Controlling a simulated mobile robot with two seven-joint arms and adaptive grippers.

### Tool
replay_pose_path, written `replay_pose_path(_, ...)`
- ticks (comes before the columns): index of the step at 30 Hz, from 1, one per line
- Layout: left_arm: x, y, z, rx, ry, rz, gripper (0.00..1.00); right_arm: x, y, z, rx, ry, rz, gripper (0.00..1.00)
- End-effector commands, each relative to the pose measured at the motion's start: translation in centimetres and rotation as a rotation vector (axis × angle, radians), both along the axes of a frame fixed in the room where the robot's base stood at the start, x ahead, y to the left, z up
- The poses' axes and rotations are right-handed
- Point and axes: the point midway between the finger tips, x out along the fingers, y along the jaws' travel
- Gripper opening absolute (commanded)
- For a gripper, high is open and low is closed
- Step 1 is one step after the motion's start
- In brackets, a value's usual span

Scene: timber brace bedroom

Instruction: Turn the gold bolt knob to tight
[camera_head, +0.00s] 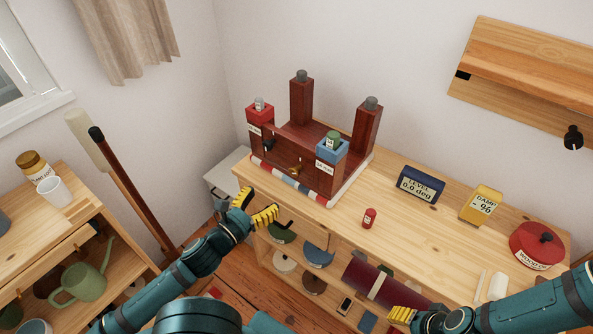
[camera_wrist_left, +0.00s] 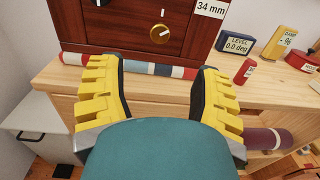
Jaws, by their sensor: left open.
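The gold bolt knob (camera_head: 296,169) sits on the front face of the dark red timber brace (camera_head: 277,159), which stands on the wooden bench. In the left wrist view the knob (camera_wrist_left: 160,34) is a round gold dial with a pointer, and a white mark shows above it. My left gripper (camera_head: 257,205) is open and empty, in front of the bench edge and short of the knob. Its two yellow fingers (camera_wrist_left: 155,90) stand wide apart below the knob in the wrist view. My right gripper (camera_head: 408,318) is at the bottom right, away from the brace; its jaws are unclear.
A striped roll (camera_head: 290,181) lies along the brace's front foot. A small red canister (camera_head: 369,217), a blue level display (camera_head: 419,186), a yellow damp meter (camera_head: 481,205) and a red round tin (camera_head: 538,245) stand to the right. A shelf (camera_head: 530,70) hangs on the wall.

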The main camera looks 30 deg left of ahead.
Motion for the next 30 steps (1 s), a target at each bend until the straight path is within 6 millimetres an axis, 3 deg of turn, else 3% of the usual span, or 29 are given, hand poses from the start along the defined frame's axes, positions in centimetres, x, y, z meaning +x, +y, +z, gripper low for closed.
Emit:
replay_pose_path(6,2.5,-0.5,0.3,-0.001,-0.002,-0.005,0.65,0.1,0.0,1.0,0.0,-0.002,-0.002,0.54)
replay_pose_path(21,10.6,-1.5,-0.1,0.002,0.001,-0.006,0.65,0.0,0.0,0.3,0.0,0.0,0.0,0.54)
replay_pose_path(30,13.3,-1.7,-0.1,0.002,0.002,-0.004,0.65,-0.1,0.0,0.2,0.0,0.001,0.0,0.54)
